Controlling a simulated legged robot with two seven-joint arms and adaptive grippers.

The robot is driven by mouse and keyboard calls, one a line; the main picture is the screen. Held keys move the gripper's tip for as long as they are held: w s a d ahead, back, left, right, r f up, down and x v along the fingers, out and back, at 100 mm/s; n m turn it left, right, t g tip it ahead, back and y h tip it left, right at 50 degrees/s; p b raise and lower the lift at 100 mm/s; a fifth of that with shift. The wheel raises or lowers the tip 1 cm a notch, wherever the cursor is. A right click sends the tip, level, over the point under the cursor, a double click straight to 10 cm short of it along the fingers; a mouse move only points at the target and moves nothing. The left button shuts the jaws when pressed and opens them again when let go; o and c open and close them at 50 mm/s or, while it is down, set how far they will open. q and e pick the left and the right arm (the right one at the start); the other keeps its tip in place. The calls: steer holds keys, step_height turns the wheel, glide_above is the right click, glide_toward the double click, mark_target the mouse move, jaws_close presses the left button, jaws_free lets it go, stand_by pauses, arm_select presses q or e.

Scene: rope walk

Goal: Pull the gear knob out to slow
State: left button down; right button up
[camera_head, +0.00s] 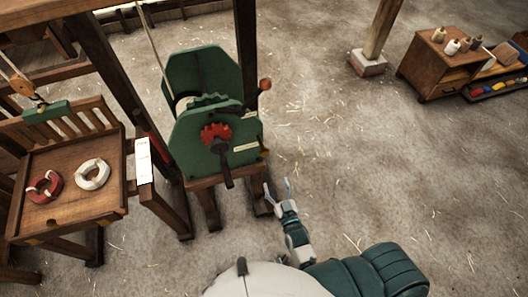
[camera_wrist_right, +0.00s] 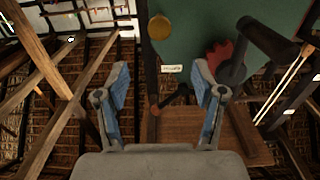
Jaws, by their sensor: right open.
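A green machine (camera_head: 195,130) stands on a wooden base, with a red gear (camera_head: 215,134) and a dark crank (camera_head: 226,170) on its near face. My left gripper is not in view.
A lever with an orange-red ball (camera_head: 265,84) sticks out at the machine's upper right. A wooden table (camera_head: 85,208) with a red and a white ring stands left. A cabinet (camera_head: 430,68) and a post (camera_head: 380,30) stand far right.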

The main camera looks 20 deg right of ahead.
mark_target(265, 154)
steer(key=w, duration=1.4)
steer(key=shift+w+a, duration=0.2)
steer(key=shift+w, duration=0.5)
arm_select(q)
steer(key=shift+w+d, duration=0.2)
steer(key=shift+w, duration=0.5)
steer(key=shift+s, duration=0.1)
